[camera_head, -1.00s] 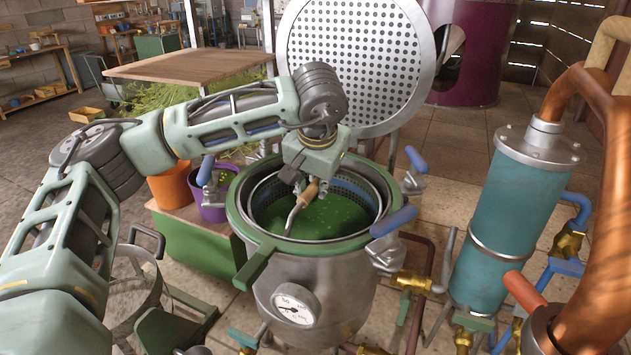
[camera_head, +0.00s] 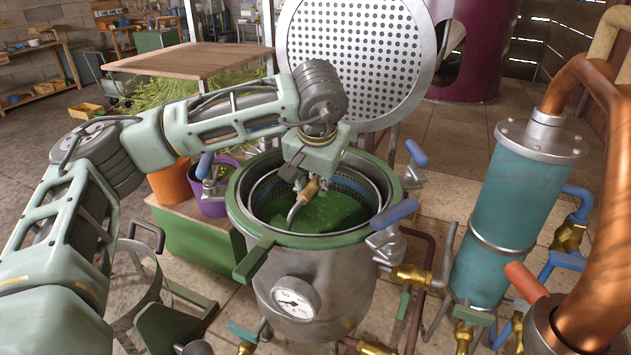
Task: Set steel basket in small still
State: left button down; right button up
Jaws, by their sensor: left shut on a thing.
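The small still (camera_head: 310,268) is a round steel pot with a green collar and a dial gauge on its front. Its top is open. The steel basket (camera_head: 352,188), with a perforated wall, sits down inside the mouth, its rim within the green collar. Green matter (camera_head: 325,212) shows inside. Whether the basket rests on the bottom is hidden. My right gripper is out of view.
A perforated round plate (camera_head: 355,60) stands upright behind the still. Blue-handled clamps (camera_head: 394,214) surround the collar. A teal cylinder (camera_head: 510,200) and copper pipe (camera_head: 610,190) stand at right. Orange (camera_head: 171,182) and purple (camera_head: 211,196) pots stand at left.

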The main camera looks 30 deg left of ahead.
pick_arm(q)
jog(key=shift+f+b, duration=0.2)
jog(key=shift+b, duration=0.1)
dwell(0.4)
jog(key=c, duration=1.6)
grip_release()
jog(key=shift+s+d+f, duration=0.1)
jog(key=shift+o, duration=0.2)
jog(key=shift+f, duration=0.3)
jog(key=shift+r+p, duration=3.45)
jog(key=shift+r, duration=1.3)
